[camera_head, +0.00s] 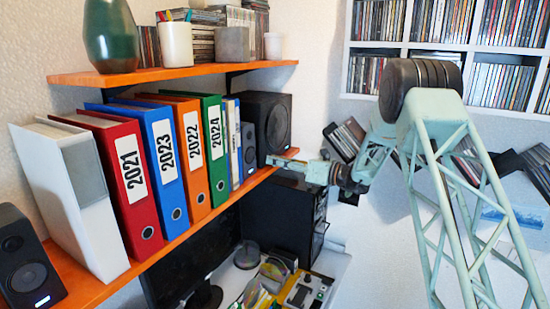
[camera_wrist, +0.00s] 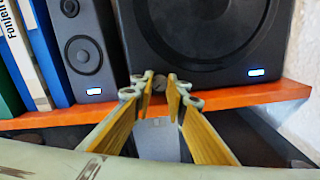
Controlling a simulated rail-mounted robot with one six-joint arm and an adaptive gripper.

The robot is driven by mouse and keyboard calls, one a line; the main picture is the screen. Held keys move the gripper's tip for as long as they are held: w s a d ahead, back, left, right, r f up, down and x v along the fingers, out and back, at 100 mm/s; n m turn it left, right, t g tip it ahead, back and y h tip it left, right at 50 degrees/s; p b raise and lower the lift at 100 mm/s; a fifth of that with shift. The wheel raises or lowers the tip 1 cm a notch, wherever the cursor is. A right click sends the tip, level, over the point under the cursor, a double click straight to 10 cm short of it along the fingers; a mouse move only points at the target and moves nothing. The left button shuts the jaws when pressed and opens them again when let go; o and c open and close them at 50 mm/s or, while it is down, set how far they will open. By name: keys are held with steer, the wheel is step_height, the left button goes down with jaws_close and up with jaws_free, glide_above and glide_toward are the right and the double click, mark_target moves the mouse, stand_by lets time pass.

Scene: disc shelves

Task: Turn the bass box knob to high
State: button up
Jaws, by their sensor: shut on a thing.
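The bass box (camera_head: 267,118) is a large black speaker at the right end of the orange shelf. In the wrist view its front (camera_wrist: 200,68) shows a big round cone and a small lit blue-white display at the lower right. A small grey round knob (camera_wrist: 158,84) is low on its front, left of the display. My gripper (camera_wrist: 160,86) has its fingertips on either side of the knob and is shut on it. The fingertips partly hide the knob, and I cannot read its setting. In the head view my gripper (camera_head: 284,161) reaches the box's lower front from the right.
A small speaker (camera_wrist: 85,45) stands left of the bass box, beside blue binders. The orange shelf (camera_wrist: 60,117) edge runs just below the fingers. A dark computer case (camera_head: 283,215) is under the shelf. Free space lies right of the bass box.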

steer(key=shift+m+p, duration=0.85)
steer(key=shift+m, duration=0.65)
steer(key=o, duration=0.9)
steer(key=shift+c, duration=0.2)
steer(key=shift+f+n+b, duration=0.1)
steer(key=shift+n+b, duration=0.3)
